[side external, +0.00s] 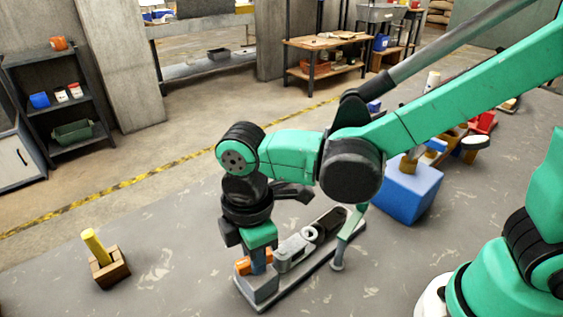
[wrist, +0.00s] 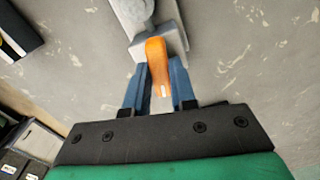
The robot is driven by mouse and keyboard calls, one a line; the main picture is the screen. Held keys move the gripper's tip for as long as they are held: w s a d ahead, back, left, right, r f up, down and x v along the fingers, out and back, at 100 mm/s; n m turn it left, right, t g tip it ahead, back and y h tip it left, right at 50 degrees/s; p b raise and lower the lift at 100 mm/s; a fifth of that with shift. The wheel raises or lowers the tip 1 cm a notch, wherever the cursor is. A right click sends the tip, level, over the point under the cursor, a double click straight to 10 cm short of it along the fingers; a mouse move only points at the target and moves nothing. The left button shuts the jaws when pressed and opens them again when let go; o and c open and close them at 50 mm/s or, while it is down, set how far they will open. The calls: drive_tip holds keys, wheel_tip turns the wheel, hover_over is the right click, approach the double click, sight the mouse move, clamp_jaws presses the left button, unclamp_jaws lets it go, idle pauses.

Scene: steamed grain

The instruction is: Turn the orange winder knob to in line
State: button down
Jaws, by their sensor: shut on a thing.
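The orange winder knob (side external: 243,266) sits on the grey block (side external: 259,289) at the near end of a long grey base plate (side external: 293,283). In the wrist view the knob (wrist: 156,58) is a narrow lever with a white mark at its lower end. It points nearly straight down the picture, and the grey body (wrist: 170,38) leans up and left from it. My gripper (side external: 257,262) points down over the block. Its blue fingers stand either side of the knob and are shut on it. In the side view the fingers hide part of the knob.
A yellow peg in a wooden block (side external: 110,270) stands at the left. A blue box (side external: 408,187) stands behind the plate to the right, near several coloured things. A green bent piece (side external: 347,236) stands at the plate's right side. The grey surface between is clear.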

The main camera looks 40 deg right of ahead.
drive_tip(key=m, duration=0.4)
drive_tip(key=shift+m, duration=0.3)
drive_tip(key=m, duration=0.3)
drive_tip(key=shift+m, duration=0.3)
drive_tip(key=m, duration=0.3)
drive_tip(key=shift+m, duration=2.2)
drive_tip(key=c, duration=0.7)
unclamp_jaws()
